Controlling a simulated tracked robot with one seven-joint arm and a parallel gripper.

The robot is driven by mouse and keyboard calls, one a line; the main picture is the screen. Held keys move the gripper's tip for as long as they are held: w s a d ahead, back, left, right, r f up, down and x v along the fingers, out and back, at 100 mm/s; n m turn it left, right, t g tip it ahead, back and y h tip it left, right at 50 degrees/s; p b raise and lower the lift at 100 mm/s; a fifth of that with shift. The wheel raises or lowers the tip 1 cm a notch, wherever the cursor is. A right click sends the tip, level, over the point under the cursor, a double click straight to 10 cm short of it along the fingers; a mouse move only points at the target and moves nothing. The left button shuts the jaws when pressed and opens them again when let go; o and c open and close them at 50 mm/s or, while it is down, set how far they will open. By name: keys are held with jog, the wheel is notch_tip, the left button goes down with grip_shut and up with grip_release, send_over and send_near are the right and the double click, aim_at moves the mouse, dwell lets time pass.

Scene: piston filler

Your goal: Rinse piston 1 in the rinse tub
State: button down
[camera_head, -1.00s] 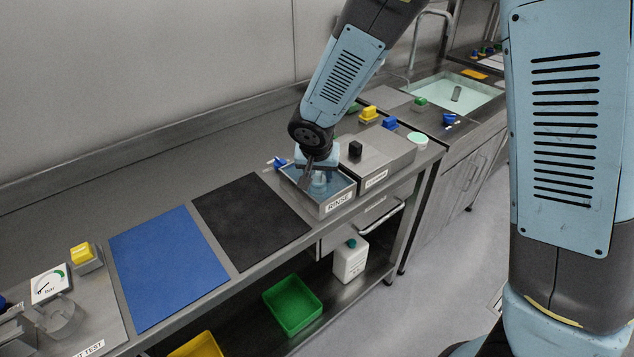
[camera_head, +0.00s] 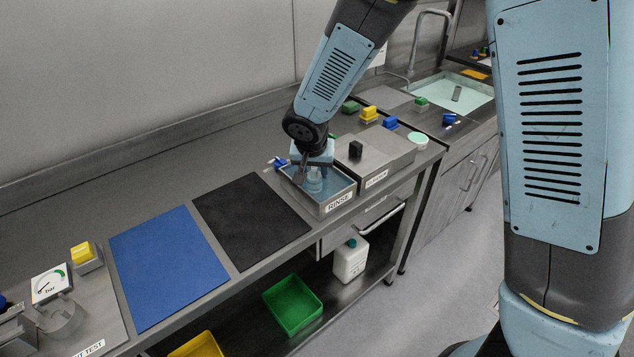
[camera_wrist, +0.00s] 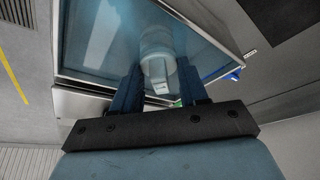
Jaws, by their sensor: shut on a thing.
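The rinse tub (camera_head: 338,202) is a square metal tub labelled RINSE with bluish liquid, on the bench right of the black mat. My gripper (camera_head: 314,172) points down over the tub. It is shut on piston 1 (camera_head: 314,184), a pale, round piece inside the tub's rim. In the wrist view the piston (camera_wrist: 157,52) sits between my two dark fingers, over the blue liquid of the tub (camera_wrist: 90,45). I cannot tell how deep the piston is in the liquid.
A black mat (camera_head: 250,222) and a blue mat (camera_head: 168,268) lie left of the tub. A metal box with a black knob (camera_head: 355,149) stands close on the right. A blue-handled item (camera_head: 277,163) lies just behind the tub. A sink (camera_head: 450,90) is further back.

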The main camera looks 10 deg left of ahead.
aim_at(316, 170)
jog(key=shift+s+d, duration=0.75)
jog(key=shift+d, duration=0.05)
jog(key=shift+w+a, duration=0.1)
jog(key=shift+w+a, duration=0.7)
jog(key=shift+a, duration=0.1)
jog(key=shift+s+d, duration=0.1)
jog(key=shift+s+d, duration=0.35)
jog(key=shift+s, duration=0.05)
jog(key=shift+r, duration=0.15)
jog(key=shift+r, duration=3.3)
